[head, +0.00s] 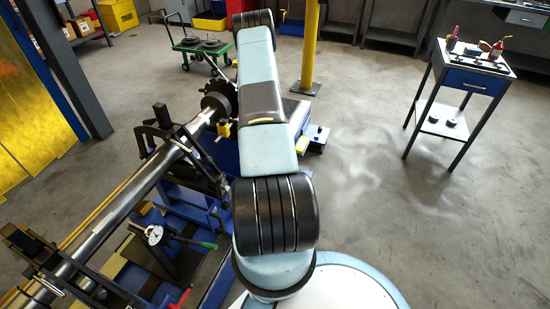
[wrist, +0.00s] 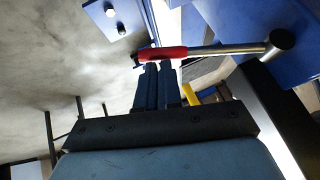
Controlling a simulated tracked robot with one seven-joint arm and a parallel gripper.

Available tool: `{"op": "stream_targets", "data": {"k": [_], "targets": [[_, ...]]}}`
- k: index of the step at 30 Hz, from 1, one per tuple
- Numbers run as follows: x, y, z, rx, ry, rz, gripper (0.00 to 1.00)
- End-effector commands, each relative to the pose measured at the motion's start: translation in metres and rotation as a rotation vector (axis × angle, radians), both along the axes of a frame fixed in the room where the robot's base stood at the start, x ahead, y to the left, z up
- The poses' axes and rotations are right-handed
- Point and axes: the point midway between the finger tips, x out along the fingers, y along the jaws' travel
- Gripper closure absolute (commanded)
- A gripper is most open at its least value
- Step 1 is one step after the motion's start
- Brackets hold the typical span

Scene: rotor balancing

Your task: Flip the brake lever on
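A lever with a red grip (wrist: 165,53) and a bare metal rod ending in a round hub shows in the wrist view, lying nearly level across the picture. I take it for the brake lever. My gripper (wrist: 158,68) has its two dark fingers close side by side, with their tips at the red grip. The grip crosses the fingertips rather than lying between them; whether they touch is hard to tell. In the head view, my arm hides the gripper and I cannot make out this lever.
A yellow post (head: 310,45) stands behind. A tool cart (head: 470,80) stands right, with open floor between.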

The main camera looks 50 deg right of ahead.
Motion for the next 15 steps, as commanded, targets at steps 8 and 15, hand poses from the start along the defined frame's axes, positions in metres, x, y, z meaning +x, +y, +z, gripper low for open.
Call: {"op": "stream_targets", "data": {"k": [8,15], "targets": [[0.0,0.0,-0.004,0.002,0.003,0.001,1.0],[-0.002,-0.004,0.011,0.0,0.0,0.002,1.0]]}}
